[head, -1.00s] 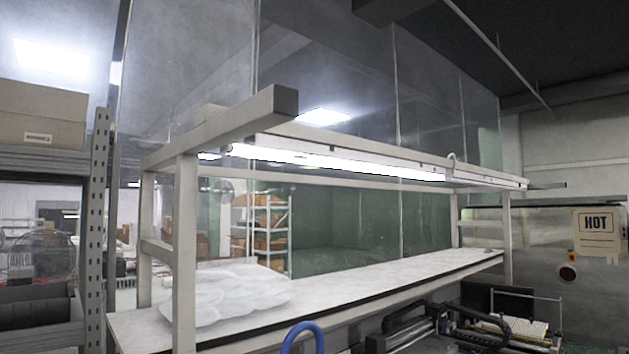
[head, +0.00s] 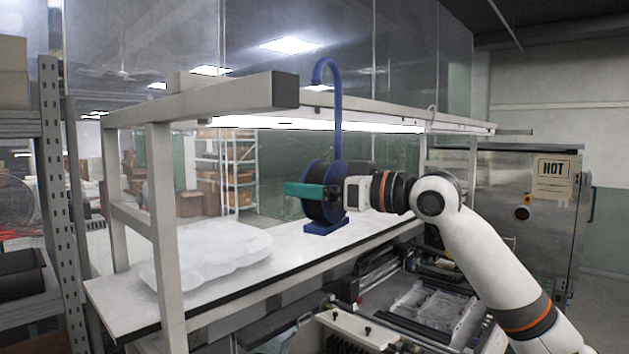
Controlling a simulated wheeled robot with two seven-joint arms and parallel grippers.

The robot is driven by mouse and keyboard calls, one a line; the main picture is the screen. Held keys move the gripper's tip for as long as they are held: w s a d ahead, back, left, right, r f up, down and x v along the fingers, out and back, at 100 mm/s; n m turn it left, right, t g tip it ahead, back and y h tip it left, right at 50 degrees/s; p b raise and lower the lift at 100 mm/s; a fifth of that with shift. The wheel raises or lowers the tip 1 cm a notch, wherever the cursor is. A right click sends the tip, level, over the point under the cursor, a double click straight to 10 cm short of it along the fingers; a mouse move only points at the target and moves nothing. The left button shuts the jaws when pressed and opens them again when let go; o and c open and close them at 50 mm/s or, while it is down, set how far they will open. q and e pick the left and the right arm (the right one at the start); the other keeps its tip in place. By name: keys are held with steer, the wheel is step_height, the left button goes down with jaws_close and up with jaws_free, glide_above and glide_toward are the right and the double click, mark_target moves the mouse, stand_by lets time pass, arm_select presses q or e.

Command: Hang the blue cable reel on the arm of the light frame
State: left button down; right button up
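The blue cable reel (head: 312,212) has a dark wound drum, a flat blue foot and a tall blue rod that ends in a hook (head: 327,66) curving left. My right gripper (head: 306,190), with teal fingers, comes in from the right and is shut on the reel, holding it upright in the air. The light frame (head: 160,230) is pale, and its arm (head: 220,112) juts toward me with a dark square end. The hook is right of the arm's end and its top is higher than the arm in the picture; they look apart. My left gripper is not in view.
A white bench top (head: 120,300) carries a pile of translucent bags (head: 205,252). A lit tube lamp (head: 270,122) runs along the frame. A grey metal rack (head: 50,180) stands at left. Machinery (head: 430,305) lies at lower right, before a steel cabinet with a HOT sign (head: 554,172).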

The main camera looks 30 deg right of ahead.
steer(key=s+a+f+b, duration=0.1)
steer(key=s+a, duration=0.1)
steer(key=a, duration=0.5)
steer(key=s+a+f+b, duration=0.1)
steer(key=s+a+f, duration=0.1)
steer(key=a, duration=0.5)
steer(key=shift+s+a, duration=0.4)
steer(key=shift+s, duration=0.3)
stand_by(0.7)
steer(key=o, duration=1)
steer(key=shift+o, duration=0.2)
steer(key=shift+f, duration=0.15)
steer(key=shift+s, duration=0.1)
